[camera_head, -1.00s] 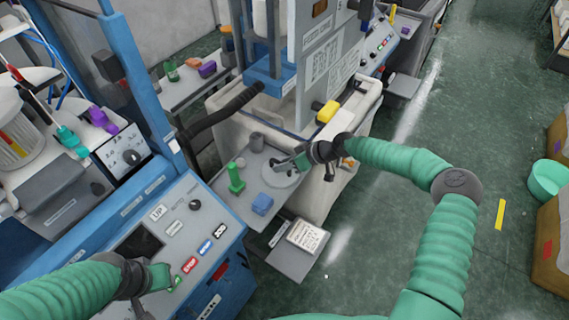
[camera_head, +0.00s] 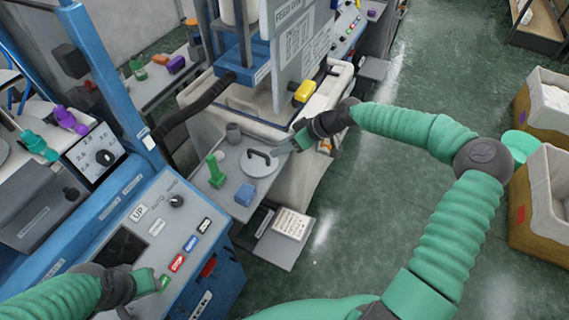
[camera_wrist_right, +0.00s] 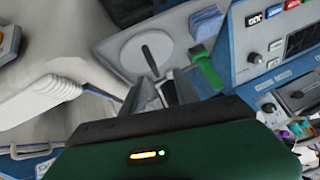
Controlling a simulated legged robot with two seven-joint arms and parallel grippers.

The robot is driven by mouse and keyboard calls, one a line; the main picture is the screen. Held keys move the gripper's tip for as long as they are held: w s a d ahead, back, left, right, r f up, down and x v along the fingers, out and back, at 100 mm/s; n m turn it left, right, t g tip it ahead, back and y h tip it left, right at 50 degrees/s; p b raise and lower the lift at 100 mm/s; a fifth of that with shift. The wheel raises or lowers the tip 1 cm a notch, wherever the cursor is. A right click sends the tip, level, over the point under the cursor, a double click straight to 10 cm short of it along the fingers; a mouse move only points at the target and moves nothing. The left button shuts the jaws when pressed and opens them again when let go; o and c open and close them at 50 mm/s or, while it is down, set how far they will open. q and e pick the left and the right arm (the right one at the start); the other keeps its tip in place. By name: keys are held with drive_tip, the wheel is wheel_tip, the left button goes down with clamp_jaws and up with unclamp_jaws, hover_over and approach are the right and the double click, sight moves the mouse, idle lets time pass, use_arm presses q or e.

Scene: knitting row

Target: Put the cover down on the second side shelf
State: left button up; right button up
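The cover (camera_head: 262,168) is a round grey disc with a dark bar handle. It lies flat on the grey side shelf (camera_head: 228,196), beside a blue block and a green piece. My right gripper (camera_head: 284,148) is just right of the cover and looks clear of its handle. In the right wrist view the cover (camera_wrist_right: 136,51) lies beyond my fingers (camera_wrist_right: 157,88), which stand apart with nothing seen between them.
A lower shelf holds a labelled pad (camera_head: 291,223). Open floor (camera_head: 360,215) lies to the right.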

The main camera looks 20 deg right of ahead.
drive_tip(key=s+a+f+g+h, duration=0.2)
drive_tip(key=s+a+f+g, duration=0.2)
drive_tip(key=s+a+f, duration=0.3)
drive_tip(key=s+r+m+h, duration=0.2)
drive_tip(key=s+r+m, duration=0.1)
drive_tip(key=s, duration=0.5)
drive_tip(key=s+r+m+t+h, duration=0.1)
drive_tip(key=s+r+m+h, duration=0.2)
drive_tip(key=s, duration=0.6)
drive_tip(key=shift+s+d+m, duration=0.15)
drive_tip(key=shift+d+m, duration=0.15)
drive_tip(key=shift+d+f, duration=0.15)
drive_tip(key=shift+d, duration=0.15)
drive_tip(key=shift+a, duration=0.2)
